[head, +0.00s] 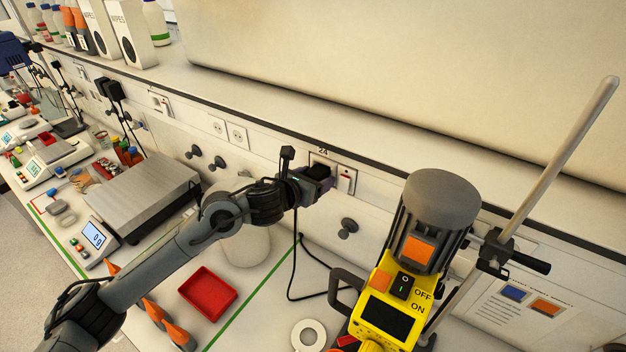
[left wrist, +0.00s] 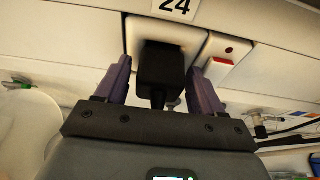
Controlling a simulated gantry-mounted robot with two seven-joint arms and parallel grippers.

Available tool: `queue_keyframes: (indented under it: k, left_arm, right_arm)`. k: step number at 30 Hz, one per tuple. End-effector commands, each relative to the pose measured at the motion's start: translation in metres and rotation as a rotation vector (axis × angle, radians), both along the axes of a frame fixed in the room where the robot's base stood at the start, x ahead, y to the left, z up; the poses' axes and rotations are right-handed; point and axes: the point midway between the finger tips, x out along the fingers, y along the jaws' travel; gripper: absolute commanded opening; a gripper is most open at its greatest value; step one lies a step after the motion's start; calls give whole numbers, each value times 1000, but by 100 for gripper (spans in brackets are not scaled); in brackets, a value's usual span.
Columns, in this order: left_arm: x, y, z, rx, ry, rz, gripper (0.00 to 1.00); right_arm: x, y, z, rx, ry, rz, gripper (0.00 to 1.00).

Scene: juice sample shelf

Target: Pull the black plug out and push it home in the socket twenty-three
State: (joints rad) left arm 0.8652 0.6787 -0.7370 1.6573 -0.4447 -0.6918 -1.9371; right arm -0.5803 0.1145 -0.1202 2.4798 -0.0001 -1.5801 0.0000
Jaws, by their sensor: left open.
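The black plug (head: 319,170) sits in the wall socket under the label 24 (head: 323,151). In the left wrist view the plug (left wrist: 160,66) stands between the two purple fingers of my left gripper (left wrist: 158,72), against the white socket plate (left wrist: 208,47). The fingers are open, one on each side, with a gap visible on the right. In the head view my left gripper (head: 316,187) is at this socket and partly hides it. A double socket (head: 228,132) is further left along the wall; no number 23 is readable. My right gripper is not in view.
A yellow stirrer (head: 385,312) with a grey motor and a metal rod (head: 560,150) stand right of my gripper. A black cable (head: 292,275) hangs below. A red tray (head: 208,293) and a balance (head: 140,205) are on the bench. Grey knobs (head: 348,226) stick out of the wall.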

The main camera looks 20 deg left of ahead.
Motion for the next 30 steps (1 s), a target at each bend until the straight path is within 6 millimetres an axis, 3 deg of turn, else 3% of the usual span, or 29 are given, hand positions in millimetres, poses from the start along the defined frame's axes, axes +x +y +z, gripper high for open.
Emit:
queue_keyframes:
  k: [3, 14, 30]
  left_arm:
    - [0, 0, 0, 0, 0, 0, 67]
    - [0, 0, 0, 0, 0, 0, 12]
    - [-4, 2, 1, 1, -1, 1, 12]
  right_arm:
    - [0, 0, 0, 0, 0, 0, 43]
    - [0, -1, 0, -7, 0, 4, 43]
    - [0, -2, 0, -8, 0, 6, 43]
